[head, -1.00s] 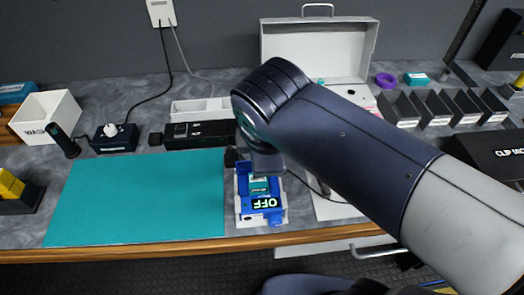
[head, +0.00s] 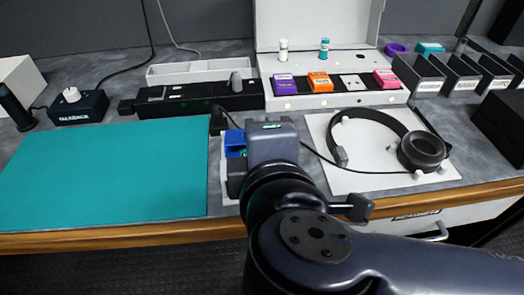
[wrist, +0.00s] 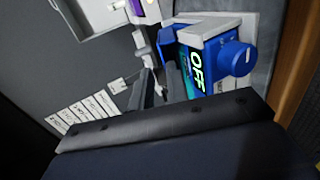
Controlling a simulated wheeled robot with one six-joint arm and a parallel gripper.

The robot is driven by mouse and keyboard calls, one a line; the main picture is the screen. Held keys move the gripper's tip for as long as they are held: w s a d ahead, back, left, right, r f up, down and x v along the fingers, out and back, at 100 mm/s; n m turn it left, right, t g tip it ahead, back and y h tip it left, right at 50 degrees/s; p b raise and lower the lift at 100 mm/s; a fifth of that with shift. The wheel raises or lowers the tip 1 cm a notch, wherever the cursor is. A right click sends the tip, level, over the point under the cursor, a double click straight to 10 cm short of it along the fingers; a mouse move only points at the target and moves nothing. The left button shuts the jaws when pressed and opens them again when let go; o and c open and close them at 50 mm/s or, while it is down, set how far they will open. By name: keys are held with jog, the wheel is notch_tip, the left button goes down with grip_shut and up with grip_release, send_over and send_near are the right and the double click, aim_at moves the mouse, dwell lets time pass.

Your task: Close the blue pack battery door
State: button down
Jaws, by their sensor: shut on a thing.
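The blue pack (wrist: 212,52) is in the wrist view, with a lit OFF display and a round blue knob on its side. It sits in a white holder (wrist: 204,25). A narrow upright blue piece, apparently its battery door (wrist: 166,42), stands at the pack's left side. My gripper (wrist: 158,72) has its two dark fingers close together around this piece and is shut on it. In the head view my wrist covers most of the pack, and only a blue part (head: 235,139) shows at its left. The battery bay and fingertips are hidden there.
A teal mat (head: 110,175) lies clear on the left. Headphones (head: 422,151) rest on a white pad at the right. A black strip (head: 195,97) and a white case (head: 334,97) with coloured packs stand behind. A cable runs beside the blue pack.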

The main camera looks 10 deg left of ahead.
jog(key=shift+s+f+t+b, duration=0.2)
jog(key=shift+f+t+b, duration=0.35)
jog(key=shift+b, duration=0.35)
jog(key=c, duration=1.4)
grip_release()
jog(key=shift+c, duration=0.2)
